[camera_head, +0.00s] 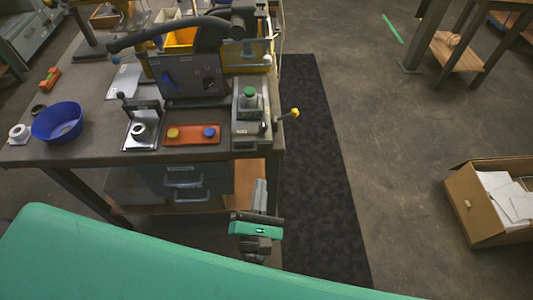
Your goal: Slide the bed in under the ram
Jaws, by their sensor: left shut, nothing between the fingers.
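A grey press-like fixture (249,126) stands at the right front corner of the workbench. It has a green knob (249,92) on top and a lever with a yellow knob (294,112) sticking out to the right past the bench edge. Which part is the bed and which the ram is too small to tell. My left gripper (260,184) is shut and empty, in front of the bench and below its front edge, apart from the fixture. My right gripper is not in view.
On the bench (90,140) are a blue bowl (58,122), a metal plate with a white ring (138,130), and a red tray (192,140) with a yellow and a blue piece. A cardboard box (478,222) lies on the floor right.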

